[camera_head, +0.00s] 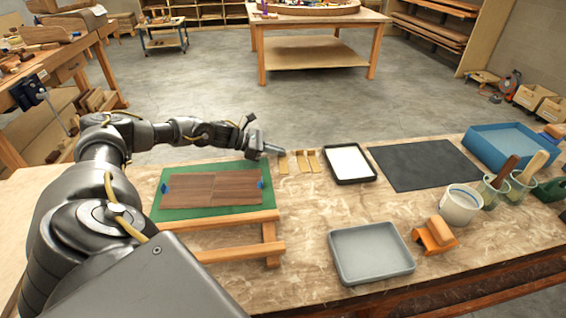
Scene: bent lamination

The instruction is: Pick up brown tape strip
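Several tan-brown tape strips (303,161) lie side by side on the workbench, just right of the green mat's far corner. My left gripper (270,149) is close by, at the far left end of the row, with its tip just left of and above the leftmost strip (283,164). Its fingers are small and dark here, and I cannot tell whether they are apart or touch a strip. My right gripper is not in view.
Two brown wood pieces (238,186) lie on the green mat (190,213), with blue bits at their ends. A white-filled black tray (349,163), a black mat (425,164), a grey tray (371,253), an orange-brown block (434,236) and a white tub (460,206) stand to the right.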

